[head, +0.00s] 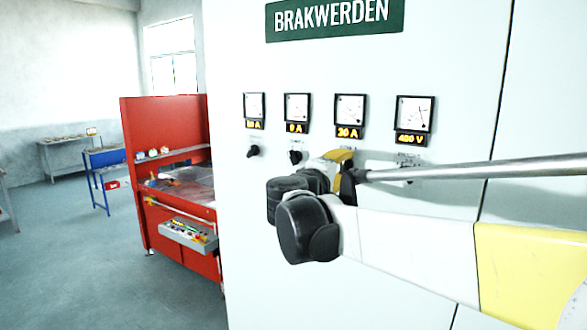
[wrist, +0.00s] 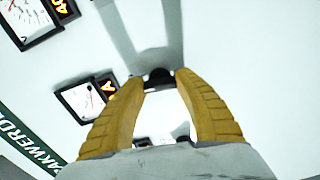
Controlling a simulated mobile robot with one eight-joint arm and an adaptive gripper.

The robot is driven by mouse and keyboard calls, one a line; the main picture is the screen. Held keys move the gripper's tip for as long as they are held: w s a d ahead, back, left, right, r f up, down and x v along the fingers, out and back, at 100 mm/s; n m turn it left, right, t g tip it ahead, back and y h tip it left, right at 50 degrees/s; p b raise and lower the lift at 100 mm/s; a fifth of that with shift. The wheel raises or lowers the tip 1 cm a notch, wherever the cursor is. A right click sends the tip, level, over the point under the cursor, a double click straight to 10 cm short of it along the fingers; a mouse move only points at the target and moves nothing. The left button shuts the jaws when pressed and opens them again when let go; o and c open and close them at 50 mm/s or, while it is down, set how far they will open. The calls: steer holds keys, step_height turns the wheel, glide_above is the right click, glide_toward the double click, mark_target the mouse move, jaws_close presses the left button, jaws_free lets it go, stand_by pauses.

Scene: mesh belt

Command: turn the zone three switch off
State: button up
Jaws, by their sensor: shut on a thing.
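The zone three switch is a small black knob (wrist: 158,77) on the white panel, between my yellow fingertips in the wrist view. My gripper (wrist: 160,84) is shut on it, one finger on each side. In the head view my gripper (head: 338,157) is against the panel below the third meter (head: 349,108), whose display reads 20 A. There my gripper and wrist hide the knob, so its pointing direction cannot be told.
Two black knobs sit to the left, under the first meter (head: 254,105) and the second meter (head: 297,106), which reads 0 A. A 400 V meter (head: 415,112) is at the right, above a metallic link of my arm. A red machine (head: 135,150) stands left of the cabinet (head: 450,60).

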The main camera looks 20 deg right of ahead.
steer(key=n, duration=0.3)
steer(key=shift+n+b, duration=0.3)
steer(key=shift+n, duration=1.9)
steer(key=shift+b, duration=0.3)
steer(key=o, duration=1.2)
steer(key=shift+a, duration=0.1)
steer(key=v, duration=1.1)
steer(key=shift+s+a, duration=0.25)
steer(key=shift+s, duration=0.1)
